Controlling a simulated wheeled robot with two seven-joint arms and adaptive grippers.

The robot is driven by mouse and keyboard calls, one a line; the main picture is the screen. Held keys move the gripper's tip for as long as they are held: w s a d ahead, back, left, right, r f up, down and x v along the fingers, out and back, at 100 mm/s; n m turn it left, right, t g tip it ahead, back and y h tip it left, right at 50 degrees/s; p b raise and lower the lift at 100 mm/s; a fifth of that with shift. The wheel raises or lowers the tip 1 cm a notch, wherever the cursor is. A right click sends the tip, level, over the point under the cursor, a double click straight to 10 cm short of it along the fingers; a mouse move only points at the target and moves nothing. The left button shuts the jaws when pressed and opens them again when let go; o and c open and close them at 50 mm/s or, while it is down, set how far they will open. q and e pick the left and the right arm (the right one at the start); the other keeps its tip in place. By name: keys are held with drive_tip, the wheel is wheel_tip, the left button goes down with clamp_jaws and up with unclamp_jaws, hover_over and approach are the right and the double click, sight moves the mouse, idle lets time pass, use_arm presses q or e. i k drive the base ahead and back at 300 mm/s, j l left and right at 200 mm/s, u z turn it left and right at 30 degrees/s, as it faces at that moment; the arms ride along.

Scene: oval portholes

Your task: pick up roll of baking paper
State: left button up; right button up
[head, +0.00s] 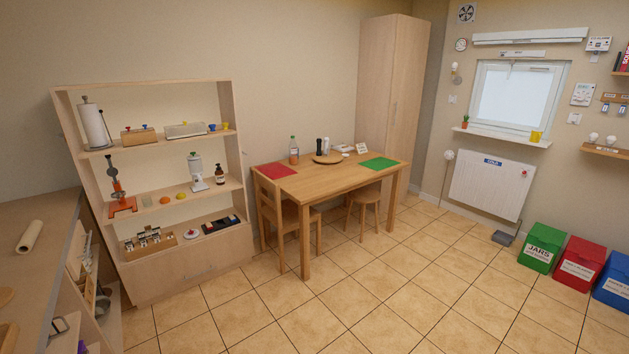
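A roll, pale cream like baking paper (30,236), lies on the grey-brown worktop (42,212) at the left edge of the head view. It lies at a slant, with one end toward me. Nothing touches it from above. A white upright paper roll (95,125) stands on a holder on the top shelf of the wooden shelf unit. Neither of my grippers is in view.
The wooden shelf unit (190,262) stands beyond the worktop. A wooden table (318,182) with a chair (283,213) and stool (364,196) stands mid-room. Green (541,247), red (577,263) and blue (612,278) bins stand at right. The tiled floor (400,280) is clear.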

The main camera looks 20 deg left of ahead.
sight(26, 242)
drive_tip(key=i+j+u, duration=0.1)
drive_tip(key=i+u, duration=0.65)
drive_tip(key=u, duration=0.15)
drive_tip(key=i+u, duration=1)
drive_tip(key=i, duration=0.25)
drive_tip(key=i+u, duration=0.25)
drive_tip(key=i, duration=0.2)
drive_tip(key=i+l+u, duration=0.25)
drive_tip(key=i, duration=0.25)
drive_tip(key=i+l+u, duration=0.25)
drive_tip(key=i, duration=0.2)
